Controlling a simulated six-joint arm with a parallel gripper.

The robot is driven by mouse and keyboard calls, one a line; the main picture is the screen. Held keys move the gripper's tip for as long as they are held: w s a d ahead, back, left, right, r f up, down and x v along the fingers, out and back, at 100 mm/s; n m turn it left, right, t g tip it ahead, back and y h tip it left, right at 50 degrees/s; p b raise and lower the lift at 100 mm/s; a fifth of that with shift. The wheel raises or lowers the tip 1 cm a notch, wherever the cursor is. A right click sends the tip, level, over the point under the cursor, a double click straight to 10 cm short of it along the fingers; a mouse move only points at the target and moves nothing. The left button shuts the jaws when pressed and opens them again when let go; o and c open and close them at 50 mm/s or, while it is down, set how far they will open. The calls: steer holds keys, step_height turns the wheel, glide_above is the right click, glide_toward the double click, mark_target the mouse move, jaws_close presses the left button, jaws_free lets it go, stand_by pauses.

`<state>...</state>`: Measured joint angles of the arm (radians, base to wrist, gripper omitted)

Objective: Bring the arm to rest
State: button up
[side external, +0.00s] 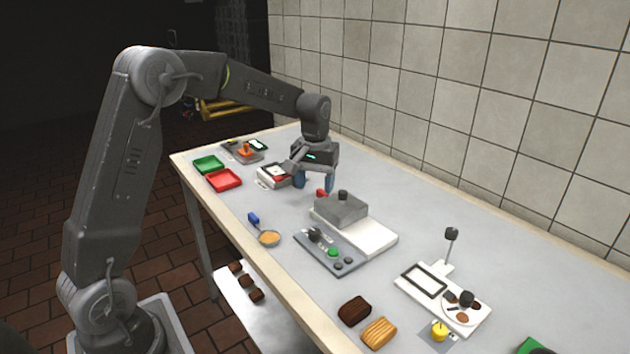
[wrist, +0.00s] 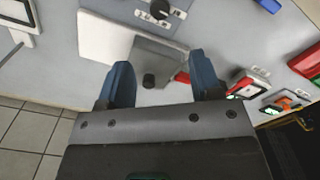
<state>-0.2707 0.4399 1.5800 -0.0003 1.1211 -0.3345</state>
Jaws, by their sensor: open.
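My gripper (side external: 313,181) hangs over the far side of the table, just beyond a grey block-shaped press (side external: 341,210) on a white base (side external: 372,238). Its two blue fingers point down and stand apart with nothing between them that I can make out.
A control panel (side external: 331,253) with knobs and a spoon (side external: 268,238) lie in front of the press. Red (side external: 223,180) and green (side external: 208,164) trays stand at the far left. A dark bar (side external: 354,311), a tan biscuit (side external: 379,332) and a white board (side external: 470,316) are nearer. A tiled wall (side external: 450,100) runs behind.

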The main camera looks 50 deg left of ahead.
steer(key=shift+r, duration=0.3)
steer(key=s+d+r+m+t, duration=0.3)
steer(key=s+d+r, duration=0.55)
steer(key=s, duration=0.35)
steer(key=s+d+f+m+t, duration=0.1)
steer(key=s+d+m, duration=0.3)
steer(key=s, duration=0.9)
steer(key=shift+s+t, duration=0.25)
steer(key=shift+t, duration=0.55)
